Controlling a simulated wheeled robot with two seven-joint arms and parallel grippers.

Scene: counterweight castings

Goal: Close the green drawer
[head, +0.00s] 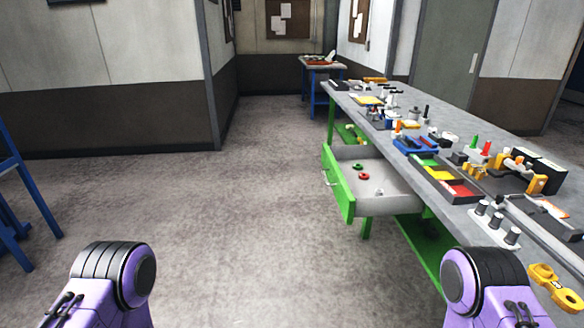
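The green drawer (340,182) stands pulled out from the left side of the long workbench, its green front with a handle facing left into the aisle. Its grey inside is visible and holds a green ring (358,166), a red ring (363,177) and a small pale piece near its right end. My two purple arms show at the bottom left and bottom right corners of the head view. Neither gripper is in view, and nothing of mine touches the drawer.
The workbench (395,133) with a green frame runs along the right, crowded with fixtures, bins and tools. A blue-legged table (323,66) stands at the back. Blue legs (22,190) stand at the far left. The grey floor (230,215) between is clear.

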